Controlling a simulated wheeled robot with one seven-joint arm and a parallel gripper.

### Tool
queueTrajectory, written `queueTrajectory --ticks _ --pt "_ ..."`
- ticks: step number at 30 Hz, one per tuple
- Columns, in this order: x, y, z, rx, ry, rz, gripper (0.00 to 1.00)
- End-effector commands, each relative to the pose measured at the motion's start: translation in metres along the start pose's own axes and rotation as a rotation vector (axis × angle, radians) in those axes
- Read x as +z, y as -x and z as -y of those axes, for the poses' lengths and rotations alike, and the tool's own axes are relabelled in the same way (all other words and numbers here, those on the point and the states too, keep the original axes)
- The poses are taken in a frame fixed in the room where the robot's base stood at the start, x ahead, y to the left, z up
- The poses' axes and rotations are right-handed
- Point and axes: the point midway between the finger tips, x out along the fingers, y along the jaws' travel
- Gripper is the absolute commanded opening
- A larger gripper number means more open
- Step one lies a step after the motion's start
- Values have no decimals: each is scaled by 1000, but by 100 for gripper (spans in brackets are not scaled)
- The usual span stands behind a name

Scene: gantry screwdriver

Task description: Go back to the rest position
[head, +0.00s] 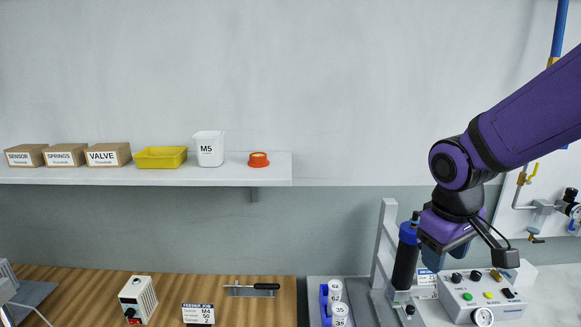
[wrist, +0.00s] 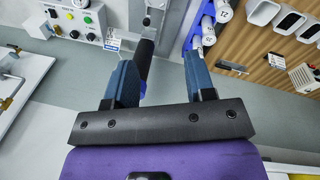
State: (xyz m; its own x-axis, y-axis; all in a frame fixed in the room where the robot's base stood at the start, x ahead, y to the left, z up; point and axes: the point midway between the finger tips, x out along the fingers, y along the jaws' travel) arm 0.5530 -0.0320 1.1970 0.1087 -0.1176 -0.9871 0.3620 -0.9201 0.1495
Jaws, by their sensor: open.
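My gripper (head: 447,258) hangs at the right in the head view, at the end of my purple arm. In the wrist view its two blue fingers (wrist: 161,75) are apart, so it is open. The gantry screwdriver (head: 405,262), a black cylinder with a blue collar, stands upright just left of my gripper in the head view. In the wrist view the screwdriver's dark body (wrist: 145,62) shows beside the left finger, partly hidden by it. I cannot tell whether they touch.
A grey control box (head: 482,297) with buttons and a gauge stands close by, below right of my gripper. A grey upright frame (head: 385,240) rises behind the screwdriver. White-capped containers (head: 335,290) stand in a blue rack to the left. The wall above is clear.

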Motion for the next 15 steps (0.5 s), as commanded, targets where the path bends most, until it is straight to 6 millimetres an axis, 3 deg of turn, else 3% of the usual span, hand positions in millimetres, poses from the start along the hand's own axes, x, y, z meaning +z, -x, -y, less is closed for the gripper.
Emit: queueTrajectory --ticks 6,15 --pt "29 44 -10 -5 -120 -100 50" --pt "74 92 -14 -23 -272 -235 50"
